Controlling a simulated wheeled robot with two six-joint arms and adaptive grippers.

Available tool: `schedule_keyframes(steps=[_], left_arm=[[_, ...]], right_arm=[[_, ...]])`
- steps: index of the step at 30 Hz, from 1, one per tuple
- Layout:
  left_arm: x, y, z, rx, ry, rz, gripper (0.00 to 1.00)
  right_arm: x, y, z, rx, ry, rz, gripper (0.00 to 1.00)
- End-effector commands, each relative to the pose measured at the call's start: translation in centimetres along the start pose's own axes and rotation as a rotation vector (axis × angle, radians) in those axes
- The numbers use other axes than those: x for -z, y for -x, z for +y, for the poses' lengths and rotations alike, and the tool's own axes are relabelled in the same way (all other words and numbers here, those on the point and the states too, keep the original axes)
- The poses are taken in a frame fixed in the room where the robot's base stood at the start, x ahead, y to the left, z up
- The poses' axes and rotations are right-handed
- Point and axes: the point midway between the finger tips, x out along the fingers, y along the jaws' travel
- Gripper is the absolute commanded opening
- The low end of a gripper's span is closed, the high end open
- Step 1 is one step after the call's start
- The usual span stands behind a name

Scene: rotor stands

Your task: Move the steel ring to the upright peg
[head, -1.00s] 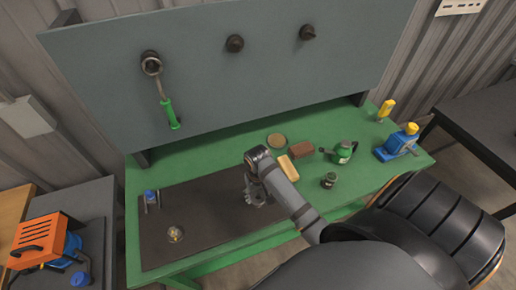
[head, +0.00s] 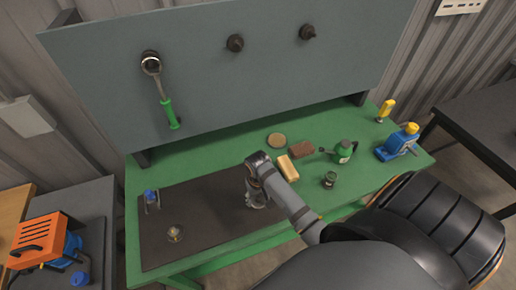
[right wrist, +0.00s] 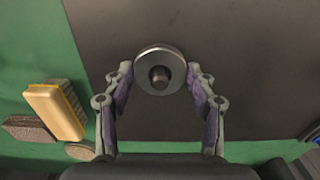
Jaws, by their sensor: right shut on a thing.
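The steel ring (right wrist: 144,80) is a thick grey disc in the right wrist view, with the round end of a short peg (right wrist: 160,76) showing in its hole. The ring sits around that peg, seen from above. My right gripper (right wrist: 160,73) is shut on the ring, one finger at each side. In the head view my right gripper (head: 257,203) is low over the dark mat (head: 205,210), and its fingers largely hide the ring. A small round stand (head: 174,234) stands on the mat to the left; its shape is too small to tell. My left gripper is not in view.
A blue-topped stand (head: 151,197) is at the mat's left edge. The mat between gripper and round stand is clear.

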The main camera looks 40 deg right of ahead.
Motion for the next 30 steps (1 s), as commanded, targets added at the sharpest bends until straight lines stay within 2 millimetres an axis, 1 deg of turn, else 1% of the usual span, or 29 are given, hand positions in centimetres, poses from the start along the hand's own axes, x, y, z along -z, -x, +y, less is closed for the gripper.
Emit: schedule_keyframes(steps=[17, 30], left_arm=[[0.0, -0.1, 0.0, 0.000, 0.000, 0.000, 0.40], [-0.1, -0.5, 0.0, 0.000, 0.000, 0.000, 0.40]], right_arm=[[0.0, -0.2, 0.0, 0.000, 0.000, 0.001, 0.28], [0.0, -1.5, 0.0, 0.000, 0.000, 0.000, 0.28]])
